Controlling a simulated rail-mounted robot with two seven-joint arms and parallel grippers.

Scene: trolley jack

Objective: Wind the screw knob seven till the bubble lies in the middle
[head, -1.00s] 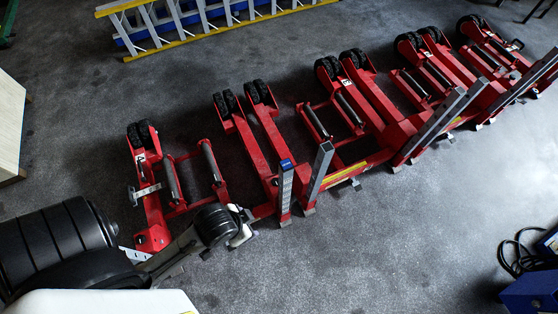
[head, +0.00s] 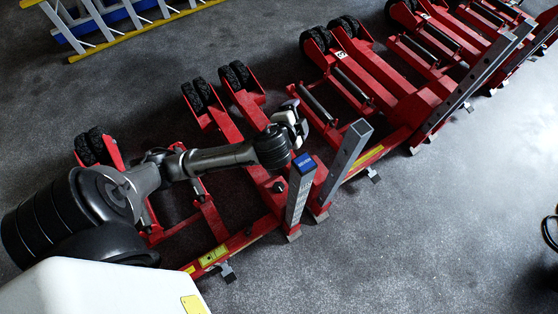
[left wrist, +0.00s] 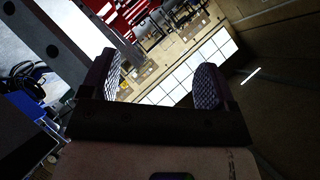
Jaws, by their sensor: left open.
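Several red trolley jacks (head: 262,147) with black wheels stand in a row on the grey floor. My left gripper (head: 297,122) is above the nearer jacks, behind the two upright grey posts, one with a blue top (head: 304,163). In the left wrist view its two dark, ridged pads (left wrist: 160,78) stand wide apart with nothing between them. A grey post with holes (left wrist: 62,47) passes close beside the left pad. I cannot make out a knob marked seven or a bubble in either view. My right gripper is not in view.
A ladder with yellow rails (head: 140,30) lies at the upper left. A taller grey post (head: 470,85) rises among the jacks on the right. The floor (head: 400,240) at the lower right is mostly clear. Blue equipment (left wrist: 30,110) shows in the left wrist view.

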